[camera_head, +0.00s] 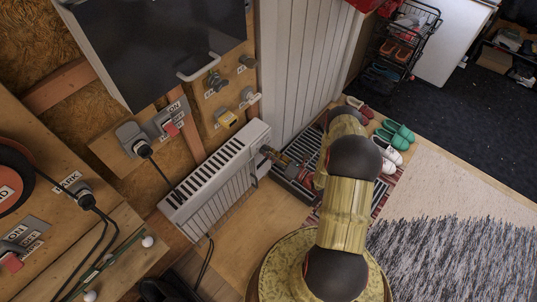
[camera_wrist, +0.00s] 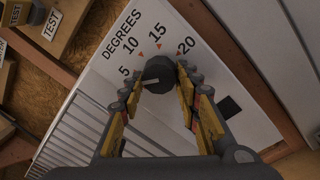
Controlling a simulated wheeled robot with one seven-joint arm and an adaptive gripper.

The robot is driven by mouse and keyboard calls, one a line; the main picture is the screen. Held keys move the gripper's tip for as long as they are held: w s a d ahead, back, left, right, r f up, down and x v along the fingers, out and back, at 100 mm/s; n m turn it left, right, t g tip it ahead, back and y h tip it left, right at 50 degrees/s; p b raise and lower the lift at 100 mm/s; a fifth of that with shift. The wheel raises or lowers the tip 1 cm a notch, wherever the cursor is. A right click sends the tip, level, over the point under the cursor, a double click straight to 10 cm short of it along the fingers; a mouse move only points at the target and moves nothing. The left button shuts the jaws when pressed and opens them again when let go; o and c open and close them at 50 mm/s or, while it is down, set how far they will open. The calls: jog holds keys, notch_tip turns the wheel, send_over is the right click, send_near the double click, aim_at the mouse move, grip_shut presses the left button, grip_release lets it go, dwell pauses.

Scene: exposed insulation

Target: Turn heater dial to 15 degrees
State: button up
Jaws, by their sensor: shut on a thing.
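The white ribbed heater (camera_head: 215,172) stands against the wall in the head view. In the wrist view its panel (camera_wrist: 205,100) carries the word DEGREES and the numbers 5, 10, 15 and 20 with small orange triangles. The dark round dial (camera_wrist: 157,74) sits below these numbers. A pale line on the dial lies at its left part, towards the side of the 5. My gripper (camera_wrist: 160,76) has its yellow and grey fingers on both sides of the dial, closed on it. In the head view my gripper (camera_head: 273,156) is at the heater's right end; the dial is hidden there.
Wall sockets and switches (camera_head: 160,128) with plugs and cables are above and left of the heater. A black-fronted cabinet (camera_head: 170,50) with a handle hangs above. Shoes (camera_head: 392,140) and a rug (camera_head: 440,245) lie to the right. Corrugated white panelling (camera_head: 305,60) rises behind.

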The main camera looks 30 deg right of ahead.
jog(key=shift+r+m+t+h, duration=0.15)
jog(key=shift+m+h, duration=0.15)
jog(key=shift+m, duration=3.25)
jog(key=shift+m+t+h, duration=0.1)
jog(key=shift+m+h, duration=0.2)
jog(key=shift+m, duration=3.3)
jog(key=shift+r+m+t+h, duration=0.15)
jog(key=shift+m+h, duration=0.15)
jog(key=shift+m, duration=3.25)
jog(key=shift+f, duration=0.1)
jog(key=o, duration=1)
jog(key=shift+o, duration=0.8)
jog(key=v, duration=1.2)
